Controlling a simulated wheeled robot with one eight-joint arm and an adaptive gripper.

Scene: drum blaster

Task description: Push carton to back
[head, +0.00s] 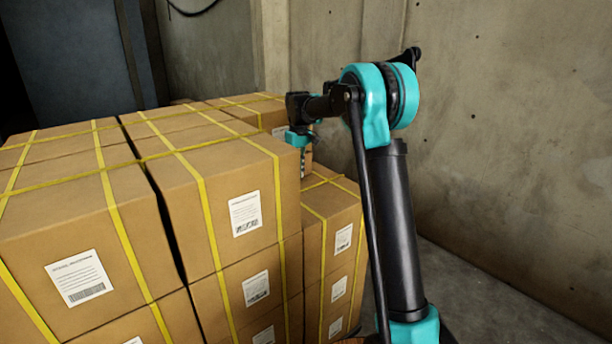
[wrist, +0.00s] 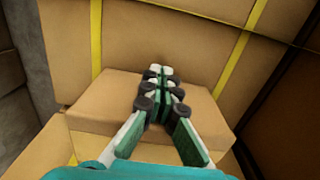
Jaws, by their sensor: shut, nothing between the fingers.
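My gripper (head: 302,170) is at the right side of the carton stack in the head view, pointing down, with its tips partly hard to make out. In the wrist view my gripper (wrist: 160,75) is shut and empty. Its fingers lie over a smaller plain carton (wrist: 95,97), which sits in front of a larger carton (wrist: 180,40) with yellow straps. Whether the fingertips touch either one I cannot tell. In the head view a strapped carton (head: 268,112) stands just behind the gripper. The small carton is mostly hidden there by the gripper and the near stack.
Tall strapped cartons (head: 225,180) with white labels fill the left and middle. A lower stack (head: 340,205) stands right of them, under my gripper. A concrete wall (head: 510,130) rises on the right, with bare floor (head: 480,290) between it and the stack.

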